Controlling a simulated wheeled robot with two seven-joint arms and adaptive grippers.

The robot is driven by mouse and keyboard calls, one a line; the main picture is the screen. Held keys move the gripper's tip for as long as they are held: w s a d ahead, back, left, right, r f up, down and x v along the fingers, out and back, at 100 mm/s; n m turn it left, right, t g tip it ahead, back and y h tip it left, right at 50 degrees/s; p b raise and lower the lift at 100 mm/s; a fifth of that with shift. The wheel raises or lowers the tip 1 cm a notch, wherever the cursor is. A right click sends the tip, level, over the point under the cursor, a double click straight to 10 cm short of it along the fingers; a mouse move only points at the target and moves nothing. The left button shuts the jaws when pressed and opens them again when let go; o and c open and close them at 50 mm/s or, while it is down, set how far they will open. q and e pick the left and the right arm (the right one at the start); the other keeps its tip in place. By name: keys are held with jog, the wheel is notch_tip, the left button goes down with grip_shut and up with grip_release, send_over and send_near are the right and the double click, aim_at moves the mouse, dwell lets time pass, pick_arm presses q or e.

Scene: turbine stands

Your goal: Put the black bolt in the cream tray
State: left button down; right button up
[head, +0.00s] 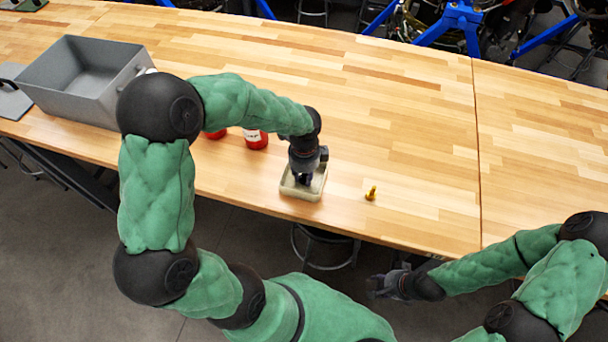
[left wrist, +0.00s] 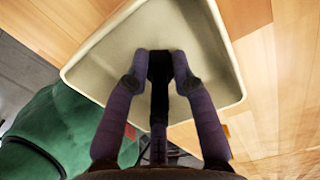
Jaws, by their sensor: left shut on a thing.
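The cream tray (head: 312,194) sits near the front edge of the wooden table; its pale inside and rim fill much of the left wrist view (left wrist: 115,55). My left gripper (head: 303,179) points down over the tray. In the left wrist view its two fingers (left wrist: 160,78) are closed on the black bolt (left wrist: 159,64), which lies between the fingertips and over the tray floor. I cannot tell whether the bolt touches the floor. In the head view the bolt is hard to make out against the dark gripper. My right gripper (head: 386,286) hangs below the table's front edge, away from the tray; its fingers are too small to read.
A brass-coloured bolt (head: 371,193) stands on the table right of the tray. Red-and-white containers (head: 256,139) stand behind my left arm. A large grey bin (head: 70,97) is at the left. The table right of the tray is mostly clear.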

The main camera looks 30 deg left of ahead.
pick_arm(q)
jog(key=shift+f, duration=0.15)
jog(key=c, duration=1)
grip_release()
jog(key=shift+c, duration=0.2)
notch_tip(320, 180, up, 12)
jog(key=p, duration=0.3)
jog(key=shift+r, duration=0.2)
